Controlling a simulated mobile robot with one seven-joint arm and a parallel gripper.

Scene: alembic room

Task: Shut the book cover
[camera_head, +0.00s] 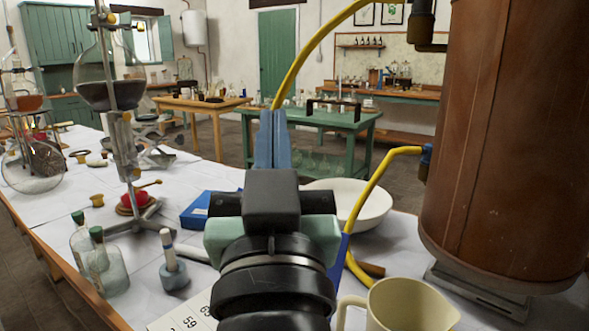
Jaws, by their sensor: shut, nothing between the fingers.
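My gripper (273,115) points up and away over the white-covered table, its two blue-grey fingers together and nothing between them. A flat blue object (197,209), possibly the book, lies on the table just left of my gripper body. My gripper hides its right side. A narrow upright blue piece (338,262) shows right of my wrist. I cannot tell whether it is part of a book cover. No open pages can be made out clearly, and the cover's angle is hidden.
A white bowl (352,202) stands behind my gripper. A cream jug (410,306) is at the front right, below a large brown cylinder (508,140) with yellow hoses. Glass bottles (108,268) and a flask stand (133,205) are at the left.

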